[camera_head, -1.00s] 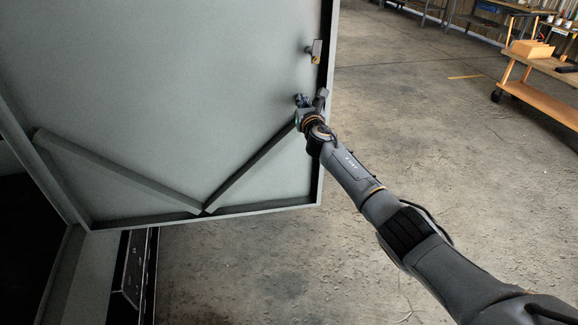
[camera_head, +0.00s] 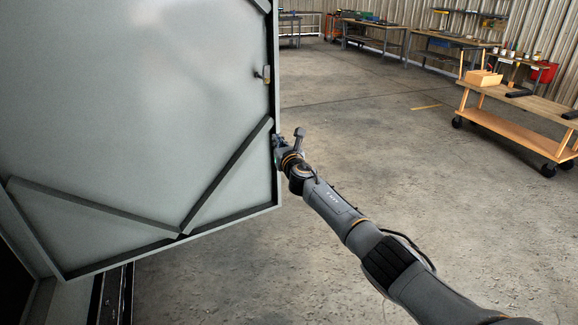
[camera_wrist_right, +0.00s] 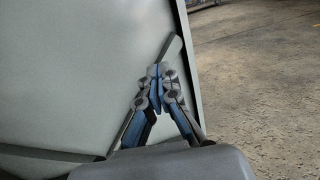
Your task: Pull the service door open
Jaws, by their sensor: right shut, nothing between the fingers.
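The service door (camera_head: 120,110) is a large grey panel at the left of the head view, standing swung open with its braced inner face towards me. A small latch piece (camera_head: 263,73) sits near its free edge. My right gripper (camera_head: 277,142) is at that free edge, below the latch piece, shut and empty. In the right wrist view the closed fingertips (camera_wrist_right: 158,72) are in front of the door panel (camera_wrist_right: 80,70), close to its edge; I cannot tell whether they touch it. My left gripper is not in view.
Dark enclosure parts (camera_head: 112,295) show below the door at lower left. Concrete floor (camera_head: 400,140) to the right is clear. A wooden cart (camera_head: 520,112) with a box stands at the right, and workbenches (camera_head: 375,32) line the back.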

